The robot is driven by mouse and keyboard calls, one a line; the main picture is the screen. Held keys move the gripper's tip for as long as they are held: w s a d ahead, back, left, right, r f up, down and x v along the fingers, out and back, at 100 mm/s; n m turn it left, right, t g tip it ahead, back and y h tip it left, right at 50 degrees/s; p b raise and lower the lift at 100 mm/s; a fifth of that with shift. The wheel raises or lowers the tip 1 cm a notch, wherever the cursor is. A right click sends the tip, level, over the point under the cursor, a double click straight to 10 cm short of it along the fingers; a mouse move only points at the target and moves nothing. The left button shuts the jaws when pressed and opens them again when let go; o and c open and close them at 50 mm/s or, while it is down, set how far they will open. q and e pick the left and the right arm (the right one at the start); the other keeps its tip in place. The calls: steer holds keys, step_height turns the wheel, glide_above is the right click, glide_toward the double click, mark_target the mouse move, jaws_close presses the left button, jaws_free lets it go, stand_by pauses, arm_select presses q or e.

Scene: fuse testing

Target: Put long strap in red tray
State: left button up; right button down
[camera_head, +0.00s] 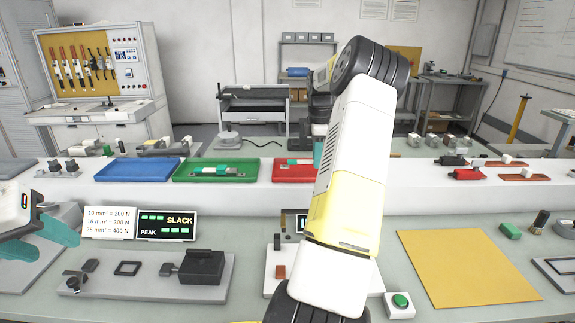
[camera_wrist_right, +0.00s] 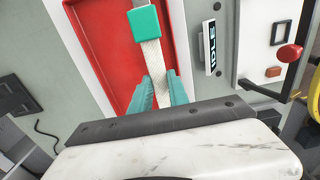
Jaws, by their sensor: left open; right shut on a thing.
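The red tray (camera_head: 281,174) stands on the raised shelf in the head view, its right side hidden behind my right arm. The right wrist view shows the tray (camera_wrist_right: 88,42) directly below my right gripper (camera_wrist_right: 160,88). My left gripper (camera_head: 58,230) is open and empty at the left edge of the head view.
A green tray (camera_head: 185,175) holding another green-and-white piece and an empty blue tray (camera_head: 135,170) stand left of the red one. A SLACK display (camera_head: 167,227) and a black clamp fixture (camera_head: 201,268) are on the front bench. A yellow mat (camera_head: 465,268) lies clear at right.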

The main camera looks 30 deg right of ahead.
mark_target(314, 176)
steer(key=shift+w, duration=0.55)
steer(key=shift+f, duration=1.75)
steer(key=shift+f, duration=0.1)
steer(key=c, duration=1.3)
jaws_free()
steer(key=shift+o, duration=0.2)
